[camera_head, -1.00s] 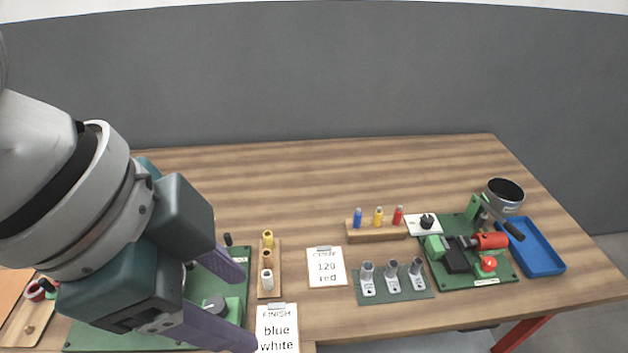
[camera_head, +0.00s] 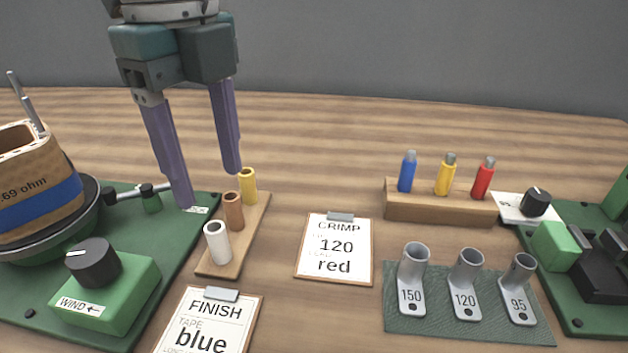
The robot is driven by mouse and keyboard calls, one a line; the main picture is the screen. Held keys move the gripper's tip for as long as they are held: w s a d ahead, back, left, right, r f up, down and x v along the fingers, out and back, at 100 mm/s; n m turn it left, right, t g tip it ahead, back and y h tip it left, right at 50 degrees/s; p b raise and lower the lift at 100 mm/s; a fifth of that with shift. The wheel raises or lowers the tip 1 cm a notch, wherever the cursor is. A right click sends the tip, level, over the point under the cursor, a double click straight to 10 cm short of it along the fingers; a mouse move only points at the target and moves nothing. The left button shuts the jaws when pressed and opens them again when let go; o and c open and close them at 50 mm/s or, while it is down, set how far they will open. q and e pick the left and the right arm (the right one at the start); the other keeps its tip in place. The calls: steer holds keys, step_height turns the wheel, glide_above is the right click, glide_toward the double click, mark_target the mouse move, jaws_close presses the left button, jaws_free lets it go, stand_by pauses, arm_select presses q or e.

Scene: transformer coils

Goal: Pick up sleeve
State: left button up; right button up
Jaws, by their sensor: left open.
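Three sleeves stand upright in a row on a wooden holder (camera_head: 222,262): a white sleeve (camera_head: 217,244) at the front, a brown sleeve (camera_head: 234,212) in the middle and a yellow sleeve (camera_head: 248,186) at the back. My left gripper (camera_head: 209,190) is open and empty, with its purple fingers pointing down. Its right fingertip shows close by the yellow sleeve, and its left fingertip is to the left of the holder. I cannot tell whether it touches anything. My right gripper is not in view.
A coil with blue tape (camera_head: 45,200) sits on the winder at left, beside a green knob box (camera_head: 105,290). Cards reading CRIMP (camera_head: 335,250) and FINISH (camera_head: 210,320) lie nearby. A block with blue, yellow and red pieces (camera_head: 440,205) and grey lugs on a green mat (camera_head: 440,325) are at right.

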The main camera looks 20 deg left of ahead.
mark_target(214, 229)
arm_select(q)
steer(key=f, duration=0.3)
steer(key=shift+s+a+f, duration=0.1)
steer(key=shift+s+f, duration=0.1)
steer(key=f, duration=0.1)
steer(key=f+b, duration=0.1)
steer(key=f, duration=0.1)
steer(key=f+b, duration=0.1)
steer(key=f, duration=0.1)
steer(key=shift+a+f, duration=0.1)
steer(key=shift+a, duration=0.2)
steer(key=shift+c, duration=0.2)
jaws_close()
